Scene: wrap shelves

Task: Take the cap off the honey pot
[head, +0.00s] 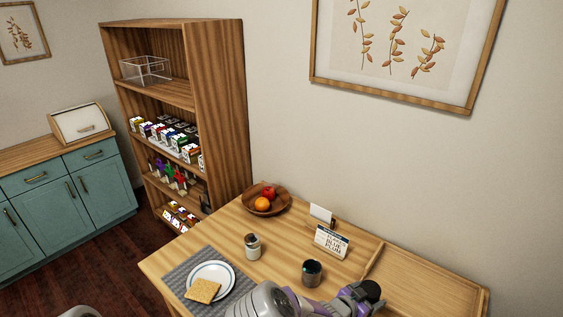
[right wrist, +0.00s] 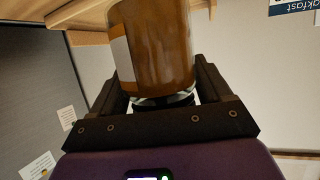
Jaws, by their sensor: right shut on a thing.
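An amber-brown jar with a pale label, which I take for the honey pot (right wrist: 155,45), fills the upper middle of the right wrist view. My right gripper (right wrist: 160,82) is shut on its near end, one dark finger on each side. A dark band and a pale glassy rim show close to the palm. The jar's far end is cut off by the frame. In the head view my right gripper (head: 366,292) is over the table's front; a round black top shows there, and I cannot tell whether it is the cap. My left gripper is out of view.
On the table (head: 215,232) stand a small labelled jar (head: 253,247), a dark mug (head: 312,273), a plate (head: 229,279) with toast (head: 203,291), a fruit bowl (head: 254,207) and a sign (head: 332,242). A bookcase (head: 222,110) stands behind at left.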

